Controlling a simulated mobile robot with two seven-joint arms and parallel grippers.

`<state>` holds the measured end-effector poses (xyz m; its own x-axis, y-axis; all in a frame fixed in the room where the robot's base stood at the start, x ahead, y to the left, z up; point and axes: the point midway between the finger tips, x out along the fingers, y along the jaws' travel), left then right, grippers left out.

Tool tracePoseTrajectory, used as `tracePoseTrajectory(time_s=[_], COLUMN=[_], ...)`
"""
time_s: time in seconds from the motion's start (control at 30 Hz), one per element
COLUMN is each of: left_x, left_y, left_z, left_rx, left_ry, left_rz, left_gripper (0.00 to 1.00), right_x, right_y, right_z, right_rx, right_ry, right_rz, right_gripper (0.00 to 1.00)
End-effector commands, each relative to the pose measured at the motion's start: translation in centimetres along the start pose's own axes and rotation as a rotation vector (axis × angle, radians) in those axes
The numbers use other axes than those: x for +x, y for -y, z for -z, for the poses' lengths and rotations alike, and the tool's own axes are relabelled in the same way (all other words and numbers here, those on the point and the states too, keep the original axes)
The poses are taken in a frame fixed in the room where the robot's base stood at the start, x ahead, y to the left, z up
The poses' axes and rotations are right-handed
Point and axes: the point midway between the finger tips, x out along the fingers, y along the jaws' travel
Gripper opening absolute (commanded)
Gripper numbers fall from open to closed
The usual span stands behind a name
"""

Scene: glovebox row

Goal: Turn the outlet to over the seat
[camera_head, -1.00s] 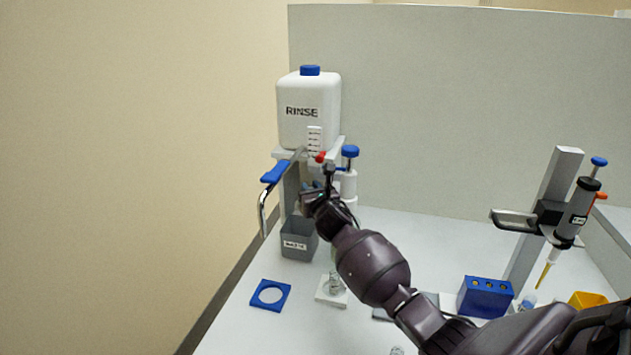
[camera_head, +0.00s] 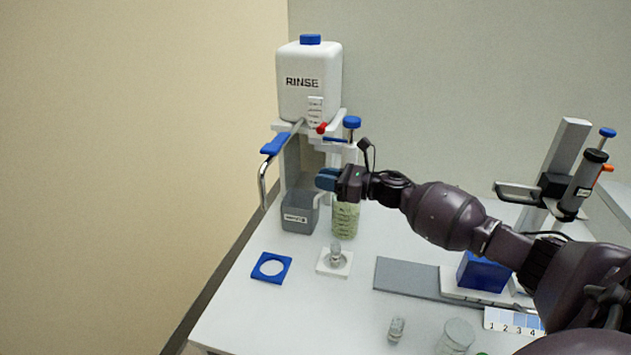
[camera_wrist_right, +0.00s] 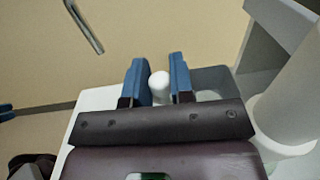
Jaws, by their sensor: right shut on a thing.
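The outlet (camera_head: 319,197) is a thin white bent tube at the dispenser with the blue knob (camera_head: 352,122). Its end hangs near the right edge of the grey waste box (camera_head: 299,218). My right gripper (camera_head: 327,180) has its blue fingers shut on the outlet. In the right wrist view the outlet's rounded white tip (camera_wrist_right: 160,84) shows between the fingers. A white square plate (camera_head: 322,269) with a small clear vessel (camera_head: 336,254) stands in front, and a blue square with a round hole (camera_head: 258,271) lies left of it. I cannot tell which is the seat. My left gripper is out of view.
The white RINSE tank (camera_head: 308,82) stands behind, with a blue lever (camera_head: 275,144) and metal tube at left. A measuring bottle with green contents (camera_head: 345,222) stands under the dispenser. A pipette stand (camera_head: 568,150) and blue block (camera_head: 483,271) are at right.

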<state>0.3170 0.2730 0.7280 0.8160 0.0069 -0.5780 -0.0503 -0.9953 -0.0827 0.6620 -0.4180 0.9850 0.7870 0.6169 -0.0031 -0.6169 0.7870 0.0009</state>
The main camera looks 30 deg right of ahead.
Motion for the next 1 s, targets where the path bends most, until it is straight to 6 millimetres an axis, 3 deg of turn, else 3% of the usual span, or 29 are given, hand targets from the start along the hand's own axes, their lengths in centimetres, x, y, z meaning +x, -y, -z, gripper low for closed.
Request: tracePoseTrajectory(time_s=[0.03,0.57,1.0], left_x=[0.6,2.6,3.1], left_y=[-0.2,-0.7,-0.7], left_z=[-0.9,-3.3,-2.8], left_rx=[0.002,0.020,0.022], left_ry=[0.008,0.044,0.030], left_rz=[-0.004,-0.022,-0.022], left_gripper=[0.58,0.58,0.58], right_x=[-0.5,-3.7,-4.4], right_y=[-0.1,-0.7,-0.8], right_z=[1.2,0.5,-0.1], right_rx=[0.004,0.004,-0.001], right_ry=[-0.009,-0.002,0.004], right_rz=[-0.044,-0.391,-0.451], right_gripper=[0.00,0.00,0.00])
